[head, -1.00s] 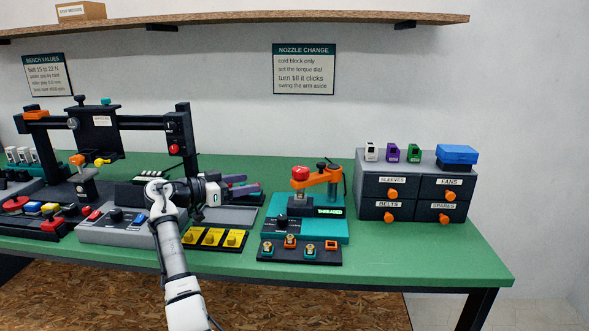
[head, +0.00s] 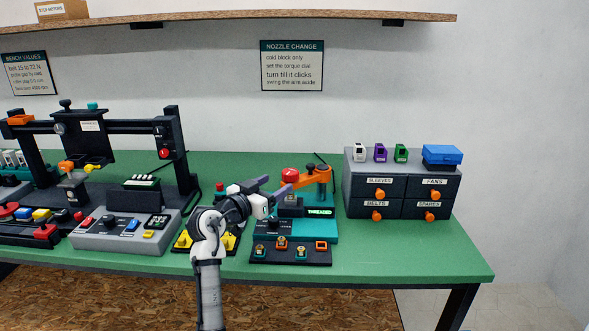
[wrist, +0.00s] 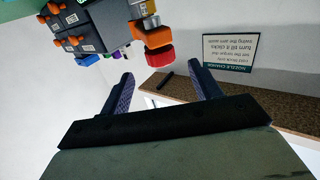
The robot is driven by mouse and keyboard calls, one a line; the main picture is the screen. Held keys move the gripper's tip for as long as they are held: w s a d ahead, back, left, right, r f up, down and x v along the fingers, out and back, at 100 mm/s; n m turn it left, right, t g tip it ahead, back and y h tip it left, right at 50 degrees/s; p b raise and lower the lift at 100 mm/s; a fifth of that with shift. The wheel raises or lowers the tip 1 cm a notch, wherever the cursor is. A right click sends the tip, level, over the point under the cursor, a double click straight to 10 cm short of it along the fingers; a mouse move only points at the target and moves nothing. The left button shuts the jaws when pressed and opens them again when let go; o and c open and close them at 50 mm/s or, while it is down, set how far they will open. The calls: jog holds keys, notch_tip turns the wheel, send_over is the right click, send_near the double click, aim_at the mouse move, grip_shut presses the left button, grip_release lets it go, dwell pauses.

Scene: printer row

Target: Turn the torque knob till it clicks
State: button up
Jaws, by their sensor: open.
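A red knob (head: 290,174) tops the left end of an orange swing arm (head: 318,176) on a teal fixture (head: 322,230). The red knob also shows in the wrist view (wrist: 158,57), beyond the gap between my fingers. A small black dial (head: 272,225) sits on the fixture's front; I cannot tell which of the two is the torque knob. My gripper (head: 278,183) is open, its purple fingers beside the red knob on its left and near side. In the wrist view my fingers (wrist: 163,84) are spread with nothing between them. My gripper partly hides the fixture's left side.
The fixture's green display (head: 319,212) reads THREADED. A dark tray (head: 290,257) with several nozzles lies in front. A grey drawer unit (head: 405,190) stands to the right, a grey control box (head: 120,236) to the left. The green bench (head: 420,250) is clear at front right.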

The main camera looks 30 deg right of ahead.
aim_at(295, 172)
jog(key=p+x, duration=0.2)
jog(key=x, duration=0.7)
jog(key=shift+w+d, duration=0.15)
jog(key=shift+d, duration=0.25)
jog(key=c, duration=1)
